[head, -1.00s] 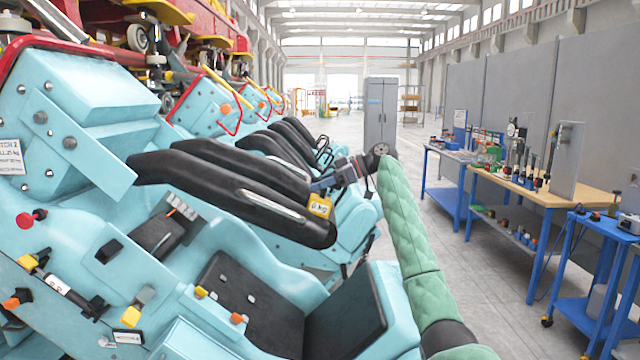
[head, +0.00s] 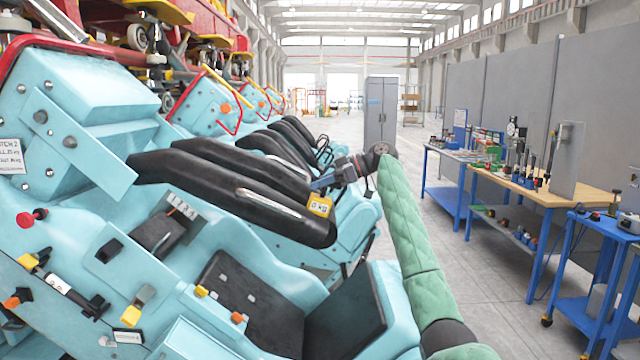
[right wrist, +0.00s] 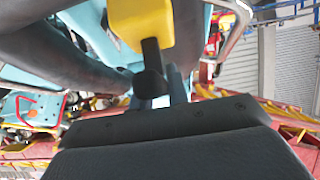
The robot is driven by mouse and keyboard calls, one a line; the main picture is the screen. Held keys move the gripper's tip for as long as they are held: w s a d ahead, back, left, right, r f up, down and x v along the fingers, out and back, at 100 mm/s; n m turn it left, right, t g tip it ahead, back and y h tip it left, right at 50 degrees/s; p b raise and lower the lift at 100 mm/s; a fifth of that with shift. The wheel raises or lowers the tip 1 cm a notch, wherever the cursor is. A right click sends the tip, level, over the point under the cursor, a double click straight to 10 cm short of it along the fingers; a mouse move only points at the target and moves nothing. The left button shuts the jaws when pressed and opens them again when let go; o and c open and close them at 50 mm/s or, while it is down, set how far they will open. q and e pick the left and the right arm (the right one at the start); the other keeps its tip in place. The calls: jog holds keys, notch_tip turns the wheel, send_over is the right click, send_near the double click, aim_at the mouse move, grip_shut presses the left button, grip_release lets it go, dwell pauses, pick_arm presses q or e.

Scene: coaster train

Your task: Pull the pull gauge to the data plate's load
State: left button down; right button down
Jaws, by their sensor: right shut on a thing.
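The yellow pull gauge (head: 320,205) is by the front end of the long black padded restraint (head: 245,195). Its face seems to read 0 KG. My right gripper (head: 324,183) is at the gauge's upper side, shut on it. In the right wrist view the yellow gauge body (right wrist: 140,22) is at the top, with a black handle (right wrist: 152,68) below it, close to the gripper. The fingertips are mostly hidden there. The white data plate (head: 11,156) is on the light-blue car at the far left, cut by the picture edge. My left gripper is not in view.
Light-blue seats (head: 345,310) and more restraints fill the left and middle. A wooden-topped workbench (head: 545,198) and a blue cart (head: 600,235) stand at right. The grey floor aisle (head: 470,270) between is clear.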

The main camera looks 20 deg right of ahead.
jog(key=shift+r, duration=0.15)
dwell(0.6)
jog(key=shift+d+r, duration=0.15)
jog(key=shift+r, duration=0.2)
jog(key=shift+s+d+r, duration=0.1)
jog(key=shift+d+r, duration=0.1)
jog(key=shift+r, duration=0.4)
jog(key=shift+s+d+r, duration=0.1)
jog(key=shift+d+r, duration=0.05)
jog(key=shift+r, duration=0.7)
jog(key=c, duration=1.4)
grip_release()
jog(key=shift+d, duration=0.1)
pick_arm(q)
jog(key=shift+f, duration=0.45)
pick_arm(e)
jog(key=shift+o, duration=0.2)
jog(key=shift+f, duration=0.1)
